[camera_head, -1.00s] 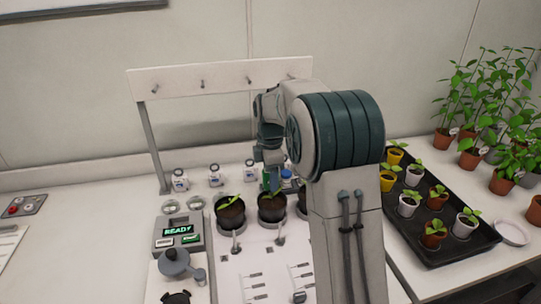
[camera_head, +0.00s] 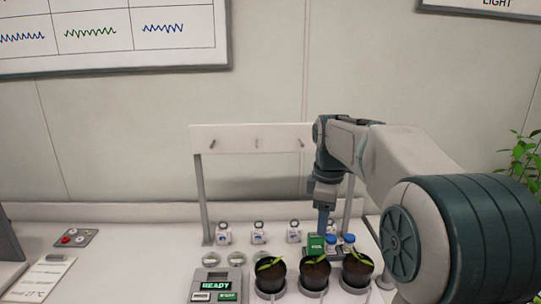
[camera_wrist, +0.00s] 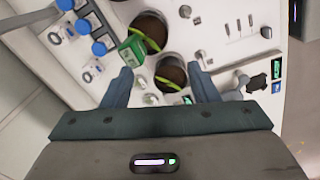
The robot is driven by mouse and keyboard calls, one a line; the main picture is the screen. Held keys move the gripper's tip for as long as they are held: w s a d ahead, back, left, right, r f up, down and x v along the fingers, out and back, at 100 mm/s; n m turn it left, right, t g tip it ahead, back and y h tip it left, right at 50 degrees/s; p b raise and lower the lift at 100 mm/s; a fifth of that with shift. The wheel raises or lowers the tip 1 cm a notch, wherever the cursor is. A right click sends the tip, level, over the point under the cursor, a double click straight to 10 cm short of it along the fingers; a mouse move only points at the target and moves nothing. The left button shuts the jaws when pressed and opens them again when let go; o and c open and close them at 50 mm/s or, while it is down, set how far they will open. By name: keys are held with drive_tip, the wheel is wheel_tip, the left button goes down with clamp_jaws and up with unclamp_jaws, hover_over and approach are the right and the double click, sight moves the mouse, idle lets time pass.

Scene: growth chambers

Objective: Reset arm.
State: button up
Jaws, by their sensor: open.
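My gripper (camera_head: 325,220) points down over the white bench, close behind the row of pots. Its fingertips are partly hard to make out against the green box (camera_head: 315,245). In the wrist view my gripper (camera_wrist: 162,78) shows two blue-grey fingers spread wide, with nothing held between them. The green box also shows in the wrist view (camera_wrist: 132,50), beyond the left fingertip. A dark pot with a seedling (camera_wrist: 170,74) lies in view beyond the gap between the fingers. My arm reaches in from the right of the head view.
Three black seedling pots, left (camera_head: 270,277), middle (camera_head: 315,273) and right (camera_head: 357,270), stand in front. Blue-capped bottles (camera_head: 348,243) stand beside the green box. A peg rack (camera_head: 250,139) rises behind. A device reading READY (camera_head: 217,286) sits left.

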drive_tip(key=s+f+m, duration=0.3)
drive_tip(key=s+m, duration=0.1)
drive_tip(key=s, duration=0.4)
drive_tip(key=s+f+m+t, duration=0.1)
drive_tip(key=s+f+m, duration=0.2)
drive_tip(key=s+m, duration=0.2)
drive_tip(key=s+f+m+t, duration=0.1)
drive_tip(key=s+f+m, duration=0.2)
drive_tip(key=s, duration=0.7)
drive_tip(key=shift+s+f+m, duration=0.15)
drive_tip(key=shift+s+m, duration=0.15)
drive_tip(key=shift+m, duration=0.7)
drive_tip(key=shift+d, duration=0.1)
drive_tip(key=shift+c, duration=0.3)
